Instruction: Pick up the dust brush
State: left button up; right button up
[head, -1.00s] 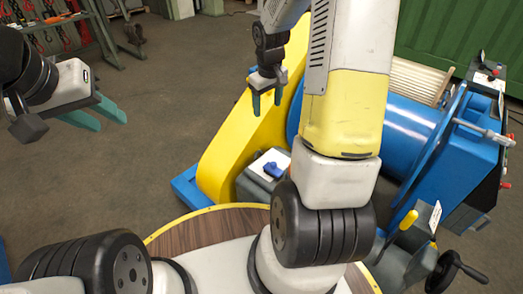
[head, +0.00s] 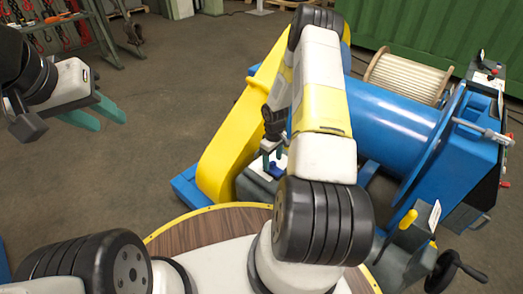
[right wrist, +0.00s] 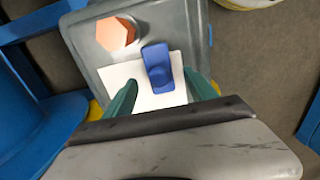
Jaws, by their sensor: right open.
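The dust brush (right wrist: 157,67) looks like a small blue block with a rounded grip. It lies on a white sheet (right wrist: 145,97) on top of a grey box (right wrist: 85,40). In the head view the brush (head: 277,171) is partly hidden by my right gripper (head: 273,160). In the right wrist view my right gripper (right wrist: 160,77) is open, its teal fingers on either side of the brush's near end. I cannot tell how far above the sheet the fingertips are. My left gripper (head: 110,122) is open and empty at the upper left, far from the brush.
An orange hexagonal piece (right wrist: 117,33) stands on the grey box beside the brush. A yellow guard (head: 220,150) and blue drum (head: 390,125) rise close around the box. A crank handle (head: 455,268) is at lower right.

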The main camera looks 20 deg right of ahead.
aim_at(273, 168)
notch_tip(273, 168, down, 5)
jog(key=shift+s+d+r, duration=0.1)
jog(key=shift+r, duration=0.05)
grip_shut()
dwell(0.4)
notch_tip(273, 168, up, 10)
jog(key=shift+r, duration=0.1)
dwell(0.3)
